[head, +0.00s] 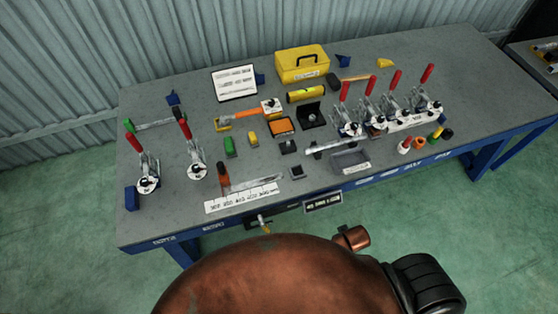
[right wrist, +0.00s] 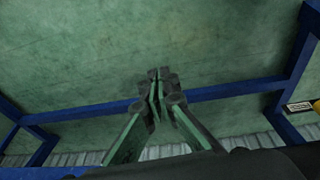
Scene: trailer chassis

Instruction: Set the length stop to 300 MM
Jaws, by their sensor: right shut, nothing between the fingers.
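A white scale plate (head: 241,197) with dark markings lies along the front edge of the bench, left of the middle. The markings are too small to read. My right gripper (right wrist: 158,98) shows in the right wrist view, shut and empty, over green floor. My left gripper is in neither view.
Red-handled toggle clamps (head: 196,160) stand at the left and right of the bench (head: 180,220). A yellow toolbox (head: 302,64), a sign (head: 234,83) and small parts fill the back and middle. A grey tray (head: 350,161) sits near the front. Blue frame bars (right wrist: 225,92) show in the wrist view.

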